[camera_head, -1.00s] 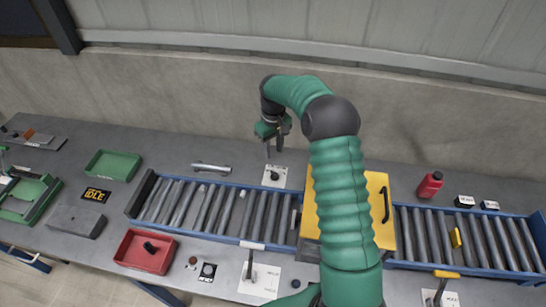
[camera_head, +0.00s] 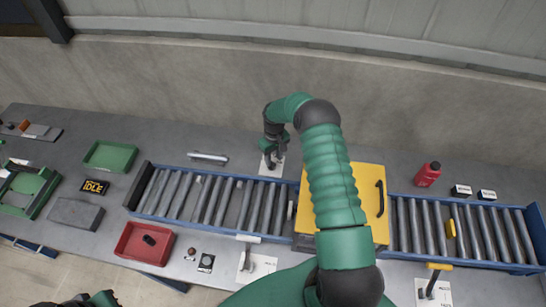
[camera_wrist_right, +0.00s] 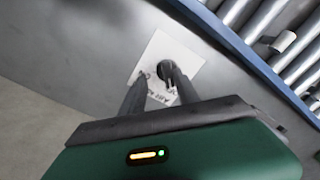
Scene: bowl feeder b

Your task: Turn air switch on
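The air switch is a small black knob (camera_wrist_right: 170,72) on a white plate (camera_wrist_right: 158,48) with partly readable lettering. In the head view the white plate (camera_head: 276,168) lies on the table behind the roller conveyor, mostly covered by my right gripper (camera_head: 269,163). In the right wrist view the right gripper (camera_wrist_right: 153,80) has its two dark fingers apart, pointing at the plate. The right finger overlaps the knob, and I cannot tell whether it touches. Part of my left arm (camera_head: 92,300) shows at the bottom left edge; its fingers cannot be made out.
The blue-framed conveyor (camera_head: 215,232) runs in front of the switch, with a yellow box (camera_head: 370,185) over it. A grey bar (camera_head: 208,157) lies left of the plate. Levers on white plates (camera_head: 257,266) sit in front.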

